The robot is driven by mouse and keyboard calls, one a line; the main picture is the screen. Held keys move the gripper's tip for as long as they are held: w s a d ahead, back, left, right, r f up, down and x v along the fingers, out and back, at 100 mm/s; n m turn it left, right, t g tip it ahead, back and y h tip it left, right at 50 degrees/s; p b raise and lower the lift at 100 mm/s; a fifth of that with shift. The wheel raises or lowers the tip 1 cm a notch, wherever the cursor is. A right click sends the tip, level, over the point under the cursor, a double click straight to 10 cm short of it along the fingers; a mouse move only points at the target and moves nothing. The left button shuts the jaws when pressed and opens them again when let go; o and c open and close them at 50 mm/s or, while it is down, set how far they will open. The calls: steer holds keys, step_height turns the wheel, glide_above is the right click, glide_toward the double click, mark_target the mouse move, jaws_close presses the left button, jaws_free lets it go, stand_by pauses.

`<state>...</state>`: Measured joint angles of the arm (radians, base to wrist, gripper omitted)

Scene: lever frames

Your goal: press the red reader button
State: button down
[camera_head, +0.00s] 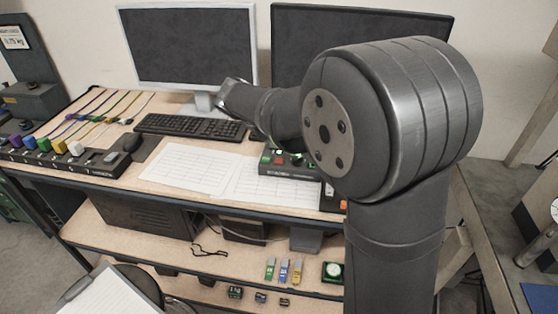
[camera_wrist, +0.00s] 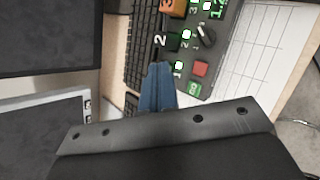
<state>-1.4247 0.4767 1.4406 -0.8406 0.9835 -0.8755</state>
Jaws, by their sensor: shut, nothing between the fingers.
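The red button (camera_wrist: 200,69) is a small square on a dark reader panel (camera_wrist: 212,50), beside a green button (camera_wrist: 194,90). In the head view the red button (camera_head: 278,160) and the green button (camera_head: 266,159) show on the panel's left part, and my arm covers part of the panel. My gripper (camera_wrist: 158,68) has its blue fingers together and empty. In the wrist view the tips appear left of the red button, over the panel's edge near the keyboard. I see no contact with the button. The fingers cannot be made out in the head view.
A keyboard (camera_head: 190,126) lies behind the panel, with two monitors (camera_head: 188,47) beyond. Paper sheets (camera_head: 190,166) lie left of the panel. Coloured blocks stand at the desk's left.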

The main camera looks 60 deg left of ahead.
mark_target(276, 162)
steer(key=shift+s+a+r, duration=0.1)
steer(key=shift+s+a, duration=0.05)
steer(key=shift+f, duration=4.45)
steer(key=shift+f, duration=0.1)
steer(key=shift+f, duration=0.3)
steer(key=shift+f, duration=0.4)
steer(key=shift+r, duration=0.8)
